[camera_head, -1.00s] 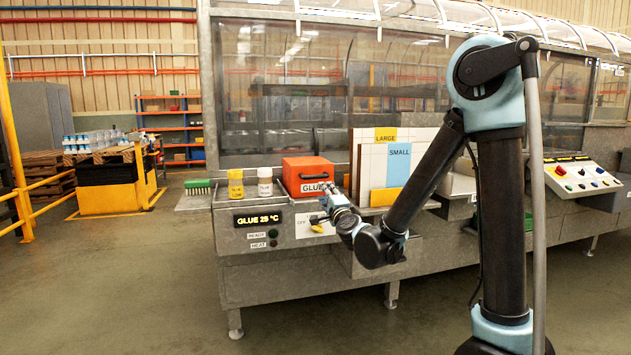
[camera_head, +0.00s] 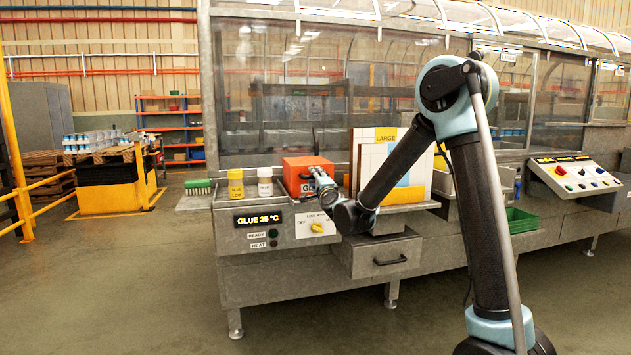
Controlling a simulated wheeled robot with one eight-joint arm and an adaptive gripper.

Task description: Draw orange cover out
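The orange cover (camera_head: 297,168) is a box-like hood on the steel bench, with a white GLUE label on its front. My gripper (camera_head: 318,180) is at the right part of its front and hides part of the label. The fingers are small and seen from behind, so I cannot tell whether they touch the cover or are open or shut.
A yellow bottle (camera_head: 235,184) and a white bottle (camera_head: 265,183) stand left of the cover, with a green brush (camera_head: 197,185) further left. Upright LARGE and SMALL boards (camera_head: 365,150) stand close on the right. Below are a yellow knob (camera_head: 317,227) and a drawer (camera_head: 385,257).

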